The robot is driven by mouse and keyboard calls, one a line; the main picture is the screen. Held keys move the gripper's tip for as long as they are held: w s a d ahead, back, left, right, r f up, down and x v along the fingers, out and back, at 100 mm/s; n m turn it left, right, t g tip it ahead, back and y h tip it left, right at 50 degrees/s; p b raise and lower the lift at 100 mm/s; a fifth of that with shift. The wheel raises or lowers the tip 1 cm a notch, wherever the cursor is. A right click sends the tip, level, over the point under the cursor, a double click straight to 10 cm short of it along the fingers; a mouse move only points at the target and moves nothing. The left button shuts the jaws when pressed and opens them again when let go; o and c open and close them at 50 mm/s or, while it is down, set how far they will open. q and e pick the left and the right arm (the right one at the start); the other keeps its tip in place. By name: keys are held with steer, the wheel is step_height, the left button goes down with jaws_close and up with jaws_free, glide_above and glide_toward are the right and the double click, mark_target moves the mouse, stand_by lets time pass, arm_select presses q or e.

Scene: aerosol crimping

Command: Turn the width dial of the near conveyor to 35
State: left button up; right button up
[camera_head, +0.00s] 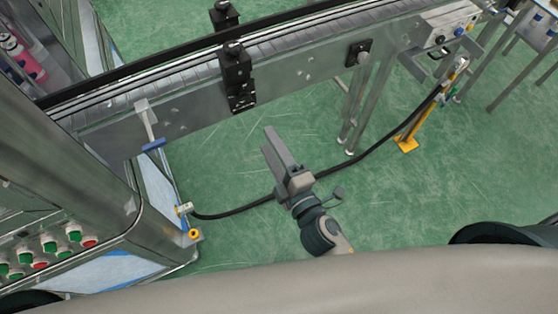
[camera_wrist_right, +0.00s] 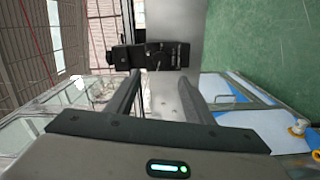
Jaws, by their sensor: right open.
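The near conveyor (camera_head: 185,110) runs diagonally across the top of the head view, its metal side facing me. A black block with a knob on top (camera_head: 237,75) is fixed to its side; a similar black block (camera_head: 224,14) stands on the far side. A smaller black fitting with a round knob (camera_head: 358,53) sits further right. I cannot tell which is the width dial, and no scale reading is legible. My right gripper (camera_head: 270,142) is open and empty over the floor, apart from the conveyor. In the right wrist view, a black block (camera_wrist_right: 150,56) lies beyond the spread fingers.
A control box (camera_head: 450,27) with knobs is at the conveyor's right end. A metal cabinet with red and green buttons (camera_head: 62,240) stands at left. A black cable (camera_head: 350,163) crosses the green floor. Conveyor legs (camera_head: 356,100) stand at middle right.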

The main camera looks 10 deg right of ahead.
steer(key=shift+b+v, duration=0.55)
steer(key=shift+v, duration=1.5)
steer(key=shift+d, duration=0.1)
stand_by(0.5)
